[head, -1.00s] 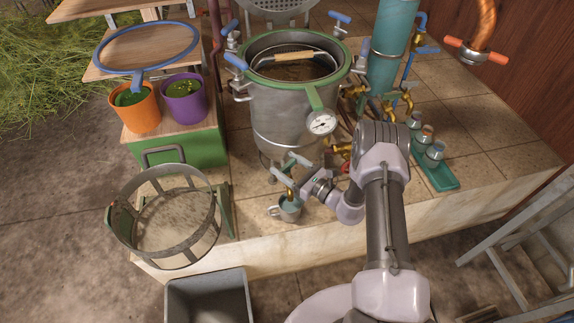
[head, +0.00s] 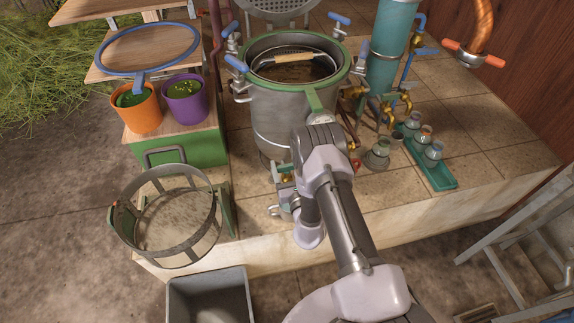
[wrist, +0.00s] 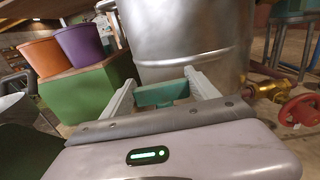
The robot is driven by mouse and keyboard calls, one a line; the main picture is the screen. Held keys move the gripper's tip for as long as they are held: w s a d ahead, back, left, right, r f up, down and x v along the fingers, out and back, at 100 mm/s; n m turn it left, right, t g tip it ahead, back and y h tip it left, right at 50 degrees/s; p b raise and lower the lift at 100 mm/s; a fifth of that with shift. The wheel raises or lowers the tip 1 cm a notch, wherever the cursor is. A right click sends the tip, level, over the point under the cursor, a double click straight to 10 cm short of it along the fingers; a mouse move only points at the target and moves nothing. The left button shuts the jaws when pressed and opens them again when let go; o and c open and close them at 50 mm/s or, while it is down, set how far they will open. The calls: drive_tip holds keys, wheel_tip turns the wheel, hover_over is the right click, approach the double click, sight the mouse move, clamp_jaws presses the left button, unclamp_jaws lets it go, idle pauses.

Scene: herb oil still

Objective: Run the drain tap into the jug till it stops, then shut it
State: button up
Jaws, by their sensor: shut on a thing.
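The steel still pot (head: 275,115) stands on the tiled ledge; its side fills the upper middle of the wrist view (wrist: 190,40). The drain tap (head: 286,178) is low at the pot's front, mostly hidden by my arm. My gripper (head: 284,172) is at the tap; in the wrist view (wrist: 160,92) its fingers are shut on a teal-green piece, which looks like the tap's handle. The small grey jug (head: 274,211) stands below the tap, with only its left edge and handle showing. I cannot see its inside or whether liquid runs.
A mesh basket (head: 165,215) stands left of my arm, with a grey bin (head: 208,295) below it. A teal tray (head: 432,170) with jars and a separate jar (head: 377,155) are on the right. A red valve wheel (wrist: 300,110) shows right of my gripper.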

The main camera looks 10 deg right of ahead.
drive_tip(key=shift+m+h, duration=0.6)
drive_tip(key=shift+h, duration=0.4)
drive_tip(key=o, duration=1.4)
